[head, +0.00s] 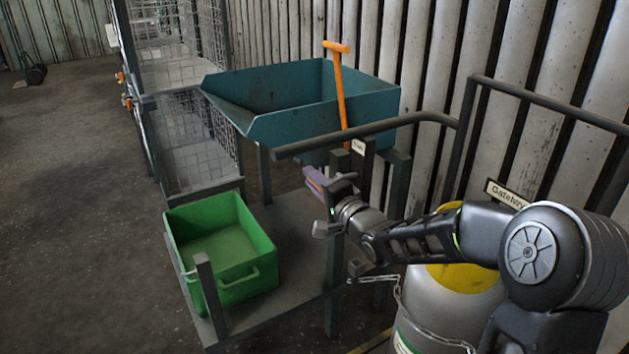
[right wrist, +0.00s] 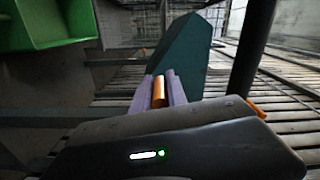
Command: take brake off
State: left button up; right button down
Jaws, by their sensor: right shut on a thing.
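My right gripper (head: 314,181) has purple fingers and reaches in from the right, left of a dark post beneath the teal hopper. In the right wrist view its fingers (right wrist: 160,92) are shut on a short orange bar (right wrist: 159,90). Most of the bar is hidden between the fingers and behind the gripper body; I cannot tell for sure whether it is the brake's handle. My left gripper is not in view.
The teal hopper (head: 300,115) stands behind a dark handrail (head: 400,120). A green bin (head: 252,262) sits on a low grey platform (head: 300,235). A white and yellow cylinder (head: 455,305) with a chain stands at right.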

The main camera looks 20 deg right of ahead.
jog(key=r+m, duration=0.1)
jog(key=r+p, duration=0.1)
jog(key=shift+d+r+m+p, duration=0.25)
jog(key=shift+r+m+p, duration=0.05)
jog(key=shift+m, duration=0.1)
jog(key=shift+w+d+r+m+p, duration=0.1)
jog(key=shift+d+r+m+p, duration=0.15)
jog(key=shift+r+m+p, duration=0.25)
jog(key=shift+d+r+m+p, duration=0.3)
jog(key=shift+r+p, duration=0.15)
jog(key=shift+p, duration=0.1)
jog(key=shift+d, duration=0.1)
jog(key=c, duration=1.4)
grip_release()
jog(key=shift+o, duration=0.4)
jog(key=s+d, duration=0.1)
jog(key=s, duration=0.6)
jog(key=shift+s+p, duration=0.4)
